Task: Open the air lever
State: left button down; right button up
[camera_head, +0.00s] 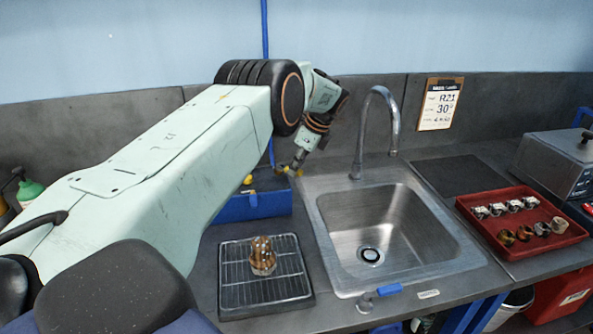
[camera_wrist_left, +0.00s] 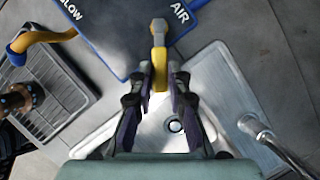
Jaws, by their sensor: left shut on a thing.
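The air lever (camera_wrist_left: 159,66) is a yellow handle with a grey end, beside the word AIR on a blue panel (camera_wrist_left: 112,38) in the left wrist view. My left gripper (camera_wrist_left: 159,82) is shut on it, with one dark finger on each side. In the head view my left gripper (camera_head: 297,167) is at the back left corner of the sink, above the right end of the blue box (camera_head: 250,207). A little yellow of the lever (camera_head: 285,171) shows there. A second yellow handle (camera_wrist_left: 42,39) curves beside the other label, partly readable as LOW. My right gripper is not in view.
The steel sink (camera_head: 375,232) with its tall tap (camera_head: 361,130) lies just right of the gripper. A wire rack tray (camera_head: 237,285) holding a copper-coloured piece stands in front of the box. A red tray (camera_head: 545,243) with several small metal parts is at the right.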

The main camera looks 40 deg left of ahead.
pick_arm(q)
jog(key=shift+w+a+r+n+b, duration=0.1)
jog(key=shift+w+n+b, duration=0.45)
jog(key=shift+b, duration=0.4)
jog(key=shift+r, duration=0.1)
jog(key=c, duration=1.3)
grip_release()
jog(key=shift+s, duration=0.15)
jog(key=shift+g, duration=0.3)
jog(key=v, duration=0.7)
jog(key=shift+r, duration=0.1)
jog(key=shift+s, duration=0.1)
